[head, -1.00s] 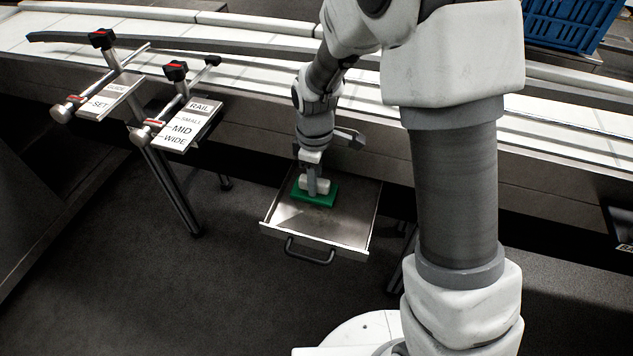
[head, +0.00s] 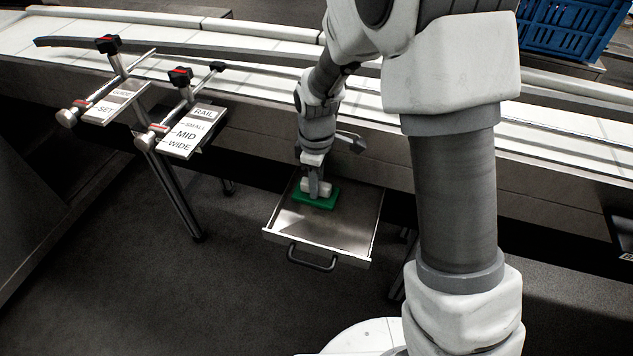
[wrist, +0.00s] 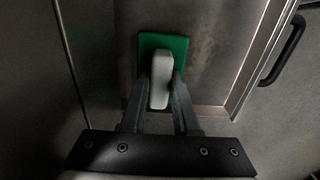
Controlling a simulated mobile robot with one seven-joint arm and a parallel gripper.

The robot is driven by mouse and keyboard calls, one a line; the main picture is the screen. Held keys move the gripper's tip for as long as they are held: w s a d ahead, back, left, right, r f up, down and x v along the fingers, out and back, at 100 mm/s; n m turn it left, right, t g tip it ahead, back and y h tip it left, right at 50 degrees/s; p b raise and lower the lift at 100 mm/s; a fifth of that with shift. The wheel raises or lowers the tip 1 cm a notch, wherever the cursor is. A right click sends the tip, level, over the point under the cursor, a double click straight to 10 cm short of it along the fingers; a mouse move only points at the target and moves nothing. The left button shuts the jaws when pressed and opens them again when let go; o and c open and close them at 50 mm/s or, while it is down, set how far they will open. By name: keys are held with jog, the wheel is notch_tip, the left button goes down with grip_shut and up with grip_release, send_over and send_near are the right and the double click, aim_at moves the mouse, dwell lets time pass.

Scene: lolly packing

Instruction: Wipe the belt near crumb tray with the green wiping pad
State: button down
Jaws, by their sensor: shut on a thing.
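The green wiping pad (head: 316,199) with its pale grip block (wrist: 160,81) is over the open crumb tray. It also shows in the wrist view (wrist: 174,45). My gripper (wrist: 161,90) is shut on the pale block, one finger on each side. In the head view my gripper (head: 316,183) points down into the tray area. The crumb tray (head: 315,243) is a shallow metal drawer pulled out below the belt, with a dark handle. I cannot tell whether the pad touches the tray floor. The white belt (head: 240,85) runs across above and behind the tray.
Two guide-rail brackets with label plates (head: 187,135) stick out from the belt's front at left. A blue crate (head: 570,28) stands behind the belt at top right. A metal leg (head: 172,190) stands left of the tray. The dark floor in front is clear.

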aim_at(329, 186)
jog(key=shift+f, duration=0.35)
jog(key=shift+r, duration=0.15)
jog(key=shift+a+f, duration=0.1)
jog(key=shift+f, duration=0.1)
dwell(0.3)
jog(key=shift+w+a+r+p, duration=0.1)
jog(key=shift+r+p, duration=0.05)
jog(key=shift+p, duration=0.15)
jog(key=shift+s+d+f, duration=0.15)
jog(key=shift+s+d, duration=0.15)
jog(key=shift+d, duration=0.45)
jog(key=shift+s+d+f, duration=0.1)
jog(key=shift+s+d, duration=0.2)
jog(key=shift+d, duration=0.4)
jog(key=shift+d, duration=0.1)
jog(key=shift+s+d+p, duration=0.2)
jog(key=shift+s+d, duration=0.1)
jog(key=shift+d, duration=0.4)
jog(key=shift+s+d+p, duration=0.15)
jog(key=shift+s+d, duration=0.1)
jog(key=shift+d, duration=0.45)
